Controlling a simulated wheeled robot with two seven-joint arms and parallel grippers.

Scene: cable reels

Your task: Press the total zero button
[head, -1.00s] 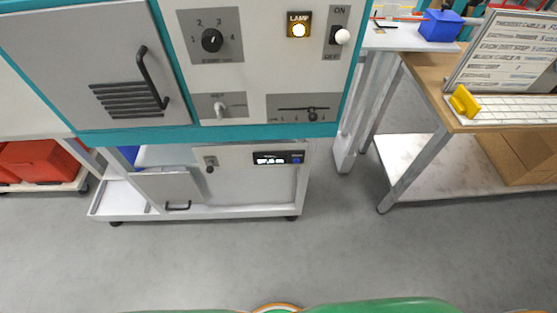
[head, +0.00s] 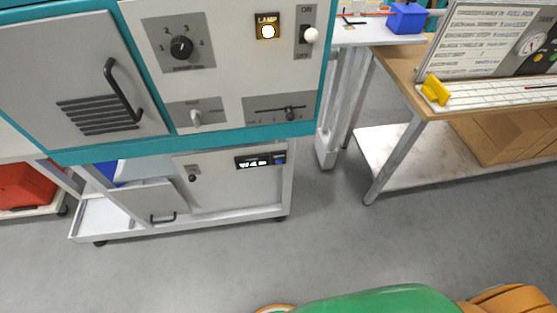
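A small black display (head: 253,162) with white digits sits on the white front panel (head: 222,184) of the low cart, under the teal-edged machine. A small blue button (head: 280,158) is at the right end of this display. Its label is too small to read, so I cannot tell whether it is the total zero button. Neither of my grippers is in view.
The machine above carries a rotary knob (head: 182,47), a lit lamp (head: 267,31), a white-tipped ON/OFF switch (head: 311,35) and a slider (head: 289,113). A wooden-topped table (head: 462,107) stands at the right.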

